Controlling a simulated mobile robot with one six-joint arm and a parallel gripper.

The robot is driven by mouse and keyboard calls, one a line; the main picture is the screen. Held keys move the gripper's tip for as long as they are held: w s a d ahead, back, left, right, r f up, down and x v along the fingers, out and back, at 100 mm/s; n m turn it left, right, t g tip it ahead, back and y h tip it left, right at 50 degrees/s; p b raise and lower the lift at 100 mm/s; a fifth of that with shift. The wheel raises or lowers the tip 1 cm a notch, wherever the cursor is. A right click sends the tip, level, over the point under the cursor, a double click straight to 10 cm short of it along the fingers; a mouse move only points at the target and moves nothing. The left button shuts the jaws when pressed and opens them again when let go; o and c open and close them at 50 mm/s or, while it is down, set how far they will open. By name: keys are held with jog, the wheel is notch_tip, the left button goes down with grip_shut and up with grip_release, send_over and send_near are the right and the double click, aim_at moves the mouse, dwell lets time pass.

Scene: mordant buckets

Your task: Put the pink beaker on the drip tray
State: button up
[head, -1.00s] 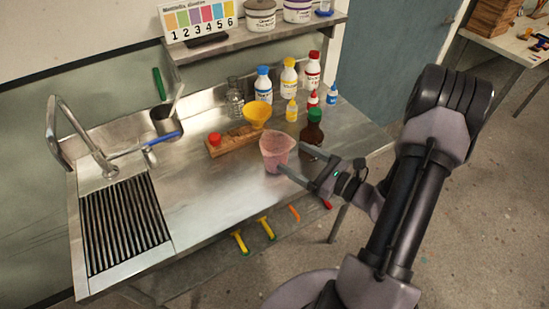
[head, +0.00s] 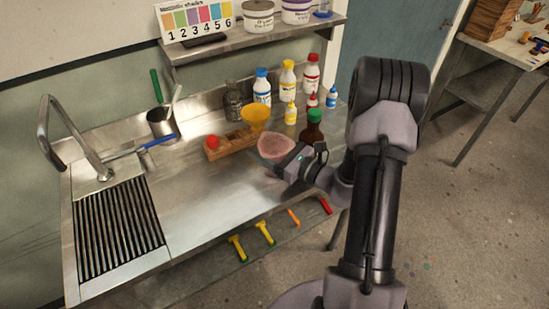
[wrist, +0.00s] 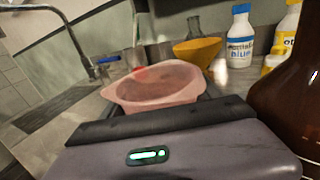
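The pink beaker (head: 274,148) is on the steel bench in front of the wooden block, its body partly hidden by my gripper. In the wrist view the pink beaker (wrist: 160,92) fills the middle, its wide rim and spout showing just beyond the dark front edge of my gripper. My gripper (head: 281,169) is right up against the beaker's near right side.
A brown bottle with a green cap (head: 312,128) stands close right of the beaker. The wooden block (head: 228,147) with a yellow funnel (head: 256,115) is just behind. Several bottles stand further back. The tap (head: 75,145) rises behind the tray. Bare steel (head: 195,205) lies between tray and beaker.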

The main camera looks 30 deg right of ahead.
aim_at(267, 137)
jog(key=c, duration=0.7)
jog(key=shift+c, duration=0.2)
jog(key=shift+r+p, duration=0.95)
jog(key=shift+r, duration=0.75)
jog(key=shift+s+d+r, duration=0.1)
jog(key=shift+s+r, duration=0.1)
jog(key=s+a+r+p+v, duration=0.1)
jog(key=a+p+v, duration=0.1)
jog(key=v, duration=1.3)
jog(key=shift+s+p, duration=0.15)
jog(key=shift+p, duration=0.25)
